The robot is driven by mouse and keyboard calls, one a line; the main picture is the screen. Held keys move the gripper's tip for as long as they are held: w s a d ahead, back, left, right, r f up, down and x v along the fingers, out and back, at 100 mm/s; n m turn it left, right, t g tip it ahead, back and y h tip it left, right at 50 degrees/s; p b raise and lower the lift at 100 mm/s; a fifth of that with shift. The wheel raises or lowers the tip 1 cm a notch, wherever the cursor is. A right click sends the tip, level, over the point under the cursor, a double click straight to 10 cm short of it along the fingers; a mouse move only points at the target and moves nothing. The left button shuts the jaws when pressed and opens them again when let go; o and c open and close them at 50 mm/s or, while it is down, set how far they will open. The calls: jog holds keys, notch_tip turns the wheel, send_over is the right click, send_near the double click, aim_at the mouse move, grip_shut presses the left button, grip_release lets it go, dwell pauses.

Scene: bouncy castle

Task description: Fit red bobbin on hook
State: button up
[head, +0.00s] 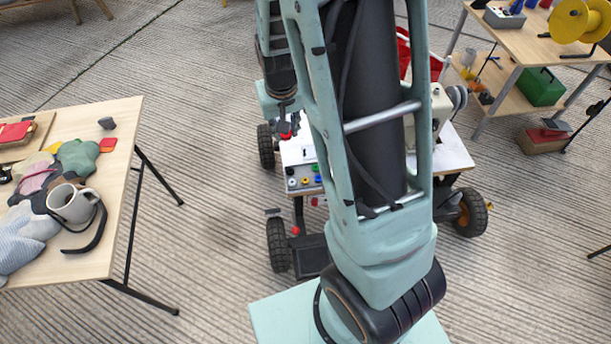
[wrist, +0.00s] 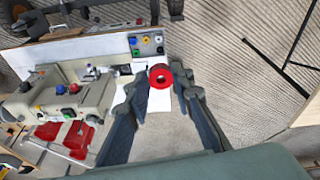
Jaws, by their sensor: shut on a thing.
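The red bobbin (wrist: 160,70), a short spool with a dark centre hole, is between the fingertips of my gripper (wrist: 163,80) in the wrist view. My gripper is shut on it and holds it in front of a white worktop. In the head view my gripper (head: 285,118) hangs over the left part of the wheeled cart, with a bit of red (head: 286,135) below it. I cannot make out which bare hook is there.
A sewing machine (wrist: 75,98) stands on the cart's white worktop (head: 455,150), partly behind my arm. A red bin (wrist: 62,138) is beside it. A table (head: 120,150) with cloths and a grey mug stands left; a shelf unit (head: 500,100) stands right. Floor between is clear.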

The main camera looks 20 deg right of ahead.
jog(key=w+d+f+m+b, duration=0.15)
jog(key=d+f+b, duration=0.25)
jog(key=f+b, duration=0.55)
jog(key=w+d+f+b, duration=0.2)
jog(key=d+f+b, duration=0.3)
jog(key=f, duration=0.7)
jog(key=w+d+f+m+b, duration=0.1)
jog(key=d+f+b, duration=0.2)
jog(key=f+b, duration=0.7)
jog(key=shift+g, duration=0.3)
jog(key=w+f+b, duration=0.1)
jog(key=w+f, duration=0.2)
jog(key=w, duration=0.1)
jog(key=w+f+b, duration=0.1)
jog(key=w+f, duration=0.2)
jog(key=w, duration=0.1)
jog(key=w+a+f+b, duration=0.1)
jog(key=w+f, duration=0.2)
jog(key=w, duration=0.1)
jog(key=shift+w+f, duration=0.25)
jog(key=shift+f, duration=0.05)
jog(key=shift+w+f+b, duration=0.35)
jog(key=shift+w+b, duration=0.05)
jog(key=shift+w, duration=0.05)
jog(key=shift+w+f+b, duration=0.15)
jog(key=shift+f+b, duration=0.3)
jog(key=shift+f, duration=0.45)
jog(key=shift+w+f+b, duration=0.1)
jog(key=shift+f+b, duration=0.3)
jog(key=shift+f, duration=0.45)
